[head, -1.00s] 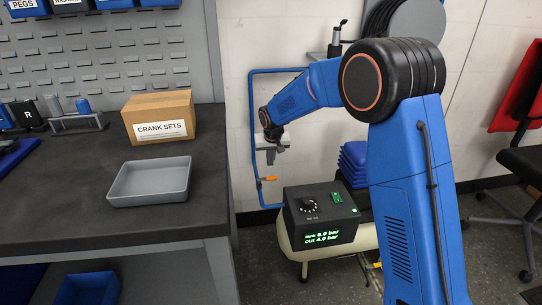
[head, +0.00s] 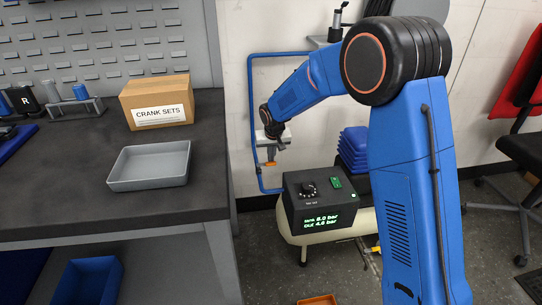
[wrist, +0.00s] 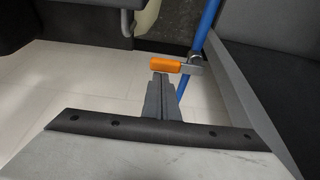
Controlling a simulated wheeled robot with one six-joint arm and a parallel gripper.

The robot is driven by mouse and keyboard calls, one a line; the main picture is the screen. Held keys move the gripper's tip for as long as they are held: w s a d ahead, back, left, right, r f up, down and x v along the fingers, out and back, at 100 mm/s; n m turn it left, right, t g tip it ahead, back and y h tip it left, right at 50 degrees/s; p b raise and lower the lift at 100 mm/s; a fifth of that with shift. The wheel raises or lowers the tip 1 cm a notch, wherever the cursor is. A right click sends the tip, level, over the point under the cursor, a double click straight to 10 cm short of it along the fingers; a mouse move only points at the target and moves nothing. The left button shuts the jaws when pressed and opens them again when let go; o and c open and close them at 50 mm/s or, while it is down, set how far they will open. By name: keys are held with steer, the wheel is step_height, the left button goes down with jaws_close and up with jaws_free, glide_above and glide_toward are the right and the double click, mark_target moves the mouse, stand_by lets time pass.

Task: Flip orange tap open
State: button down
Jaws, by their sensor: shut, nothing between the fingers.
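The orange tap handle (wrist: 165,64) sits on a metal valve body (wrist: 192,65) on the blue pipe (wrist: 205,42) in the wrist view. The handle lies crosswise to the pipe, pointing left from it. In the head view the handle (head: 268,163) shows small, just below my gripper (head: 272,147), near the lower part of the pipe. In the wrist view my gripper (wrist: 160,80) has its fingers together and empty. Its tips are just in front of the handle's middle; I cannot tell whether they touch it.
A black control box (head: 318,205) with a green display stands on a cream tank below the tap. Stacked blue crates (head: 353,148) are behind it. The grey workbench (head: 70,210) with a grey tray (head: 150,184) and a cardboard box (head: 157,104) is at left.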

mark_target(268, 165)
steer(key=shift+s+m, duration=0.15)
steer(key=shift+m, duration=0.25)
steer(key=s+m, duration=0.1)
steer(key=m+h, duration=0.1)
steer(key=m, duration=0.1)
steer(key=shift+s+d, duration=0.25)
steer(key=shift+s, duration=0.1)
steer(key=s+m, duration=0.1)
steer(key=m, duration=0.1)
steer(key=s+m+h, duration=0.1)
steer(key=m, duration=0.2)
steer(key=s+m+g+h, duration=0.1)
steer(key=m, duration=0.1)
steer(key=shift+s+a, duration=0.2)
steer(key=shift+a, duration=0.15)
steer(key=m, duration=0.1)
steer(key=s+m+h, duration=0.1)
steer(key=m, duration=0.1)
steer(key=shift+a+g, duration=0.4)
steer(key=shift+s+a, duration=0.1)
steer(key=shift+s, duration=0.15)
steer(key=shift+a, duration=0.1)
